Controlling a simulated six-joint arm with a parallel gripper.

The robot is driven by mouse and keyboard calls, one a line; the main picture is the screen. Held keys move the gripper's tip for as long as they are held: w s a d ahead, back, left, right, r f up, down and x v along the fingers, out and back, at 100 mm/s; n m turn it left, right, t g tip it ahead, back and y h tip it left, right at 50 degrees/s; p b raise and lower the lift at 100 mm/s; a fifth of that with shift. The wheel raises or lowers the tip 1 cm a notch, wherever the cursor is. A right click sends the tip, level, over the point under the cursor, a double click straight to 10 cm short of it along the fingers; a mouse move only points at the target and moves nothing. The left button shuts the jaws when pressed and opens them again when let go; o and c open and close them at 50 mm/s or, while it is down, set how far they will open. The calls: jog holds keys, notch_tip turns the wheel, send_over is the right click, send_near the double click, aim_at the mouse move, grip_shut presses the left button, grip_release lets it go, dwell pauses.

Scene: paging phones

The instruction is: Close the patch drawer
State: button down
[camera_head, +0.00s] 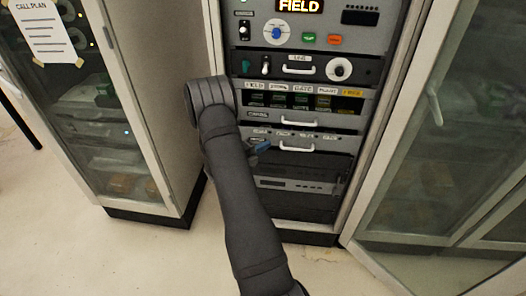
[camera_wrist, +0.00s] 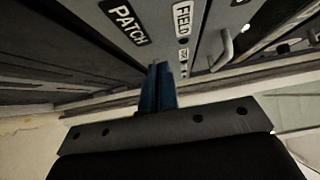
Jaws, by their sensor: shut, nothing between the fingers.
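The patch drawer (camera_head: 320,150) is the low drawer front with a white bar handle (camera_head: 297,149) and a row of small labels. In the wrist view its front shows a PATCH label (camera_wrist: 124,22) and a smaller FIELD label (camera_wrist: 182,18), with a handle (camera_wrist: 224,50) to the right. My gripper (camera_head: 264,146) is at the left part of this front, blue fingers together and empty. In the wrist view the fingertips (camera_wrist: 160,72) are close to the front, below the PATCH label; I cannot tell whether they touch. How far the drawer stands out is unclear.
Above are a second drawer handle (camera_head: 299,121), a row of labelled slots (camera_head: 302,100) and the LOG drawer (camera_head: 298,70). An open glass door (camera_head: 420,130) stands at right. A glass cabinet (camera_head: 110,130) stands at left. Floor is clear in front.

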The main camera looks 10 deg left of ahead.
jog(key=shift+s, duration=0.15)
jog(key=s+d+v, duration=0.1)
jog(key=s+v, duration=0.1)
jog(key=v, duration=1)
jog(key=shift+s+d, duration=0.15)
jog(key=shift+d, duration=0.05)
jog(key=w+a+x, duration=0.1)
jog(key=x, duration=1)
jog(key=shift+w+d, duration=0.15)
jog(key=shift+w, duration=0.25)
